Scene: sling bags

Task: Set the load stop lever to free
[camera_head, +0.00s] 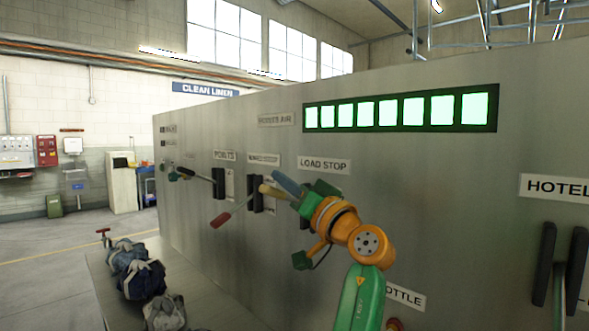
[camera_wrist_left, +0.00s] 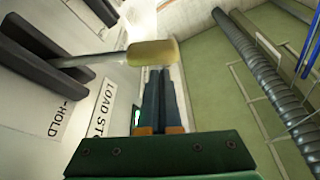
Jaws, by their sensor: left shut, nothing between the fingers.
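The load stop lever has a tan-yellow grip (camera_head: 270,191) that sticks out to the left, below the LOAD STOP label (camera_head: 323,165). Its slot and bracket are mostly hidden behind my left gripper and arm. In the left wrist view the grip (camera_wrist_left: 153,53) sits on a metal rod from a dark bracket (camera_wrist_left: 40,52), and part of a plate reads HOLD. My left gripper (camera_head: 284,181) is shut and empty, its blue fingers close beside the grip. In the wrist view the fingertips (camera_wrist_left: 163,72) appear just short of the grip; I cannot tell whether they touch. My right gripper is not in view.
A red-handled lever (camera_head: 220,219) and a dark-handled lever (camera_head: 187,172) stand to the left on the same grey panel (camera_head: 420,190). Lit green indicators (camera_head: 400,110) run above. Several bags (camera_head: 140,275) lie on a low surface at the lower left. A HOTEL lever bracket (camera_head: 560,265) is at far right.

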